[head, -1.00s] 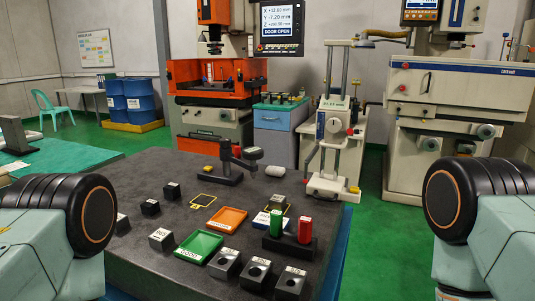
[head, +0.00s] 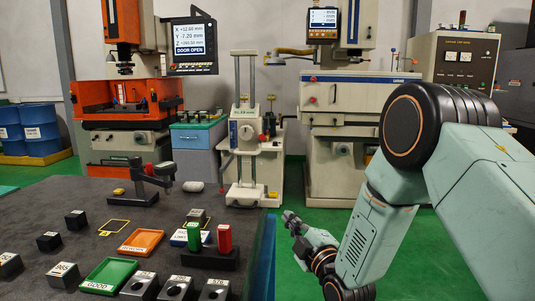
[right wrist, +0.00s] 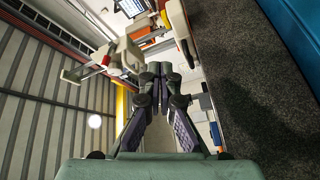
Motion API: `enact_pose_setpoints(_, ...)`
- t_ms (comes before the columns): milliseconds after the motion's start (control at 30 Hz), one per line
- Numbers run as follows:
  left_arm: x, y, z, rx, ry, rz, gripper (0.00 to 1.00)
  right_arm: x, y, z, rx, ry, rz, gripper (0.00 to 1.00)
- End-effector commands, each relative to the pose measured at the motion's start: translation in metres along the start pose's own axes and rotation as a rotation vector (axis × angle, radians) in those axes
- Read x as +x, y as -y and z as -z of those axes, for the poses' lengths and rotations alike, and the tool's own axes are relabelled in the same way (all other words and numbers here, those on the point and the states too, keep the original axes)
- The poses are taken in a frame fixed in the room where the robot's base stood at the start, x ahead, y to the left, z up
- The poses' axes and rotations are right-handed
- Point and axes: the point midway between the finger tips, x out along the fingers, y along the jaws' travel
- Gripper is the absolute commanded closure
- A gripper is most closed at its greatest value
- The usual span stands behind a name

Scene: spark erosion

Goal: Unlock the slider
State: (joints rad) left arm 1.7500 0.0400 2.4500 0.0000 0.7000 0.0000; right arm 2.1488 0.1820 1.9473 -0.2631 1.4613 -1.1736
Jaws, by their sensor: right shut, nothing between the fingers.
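The pale stand (head: 245,135) with two upright rods and a label on its body is in the middle of the head view, behind the table. It seems to be the slider unit; which part is its lock I cannot tell. My left gripper is not in view.
The dark table (head: 60,205) at the left holds a green tray (head: 108,274), an orange tray (head: 141,242), red and green blocks, and several metal cubes. A white machine (head: 345,125) and an orange machine (head: 125,100) stand behind. Green floor lies open right of the table.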

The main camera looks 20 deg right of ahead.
Motion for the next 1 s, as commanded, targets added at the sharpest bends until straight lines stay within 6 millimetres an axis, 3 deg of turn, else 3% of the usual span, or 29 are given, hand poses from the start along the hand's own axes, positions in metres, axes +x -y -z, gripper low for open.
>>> enact_pose_setpoints(100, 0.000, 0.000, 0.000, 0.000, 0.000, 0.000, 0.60, 0.012, -0.039, 0.017, -0.249, -0.076, -0.163, 1.00)
enact_pose_setpoints(200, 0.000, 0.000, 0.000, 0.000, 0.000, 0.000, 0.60, 0.013, -0.061, 0.030, -0.435, -0.105, -0.277, 1.00)
enact_pose_setpoints(400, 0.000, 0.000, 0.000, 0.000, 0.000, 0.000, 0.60, 0.008, -0.078, 0.040, -0.656, -0.095, -0.382, 1.00)
enact_pose_setpoints(633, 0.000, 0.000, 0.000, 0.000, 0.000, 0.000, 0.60, 0.018, -0.082, 0.043, -0.702, -0.089, -0.388, 1.00)
enact_pose_setpoints(1000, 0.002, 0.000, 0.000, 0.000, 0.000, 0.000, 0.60, 0.080, -0.103, 0.057, -0.699, -0.089, -0.388, 1.00)
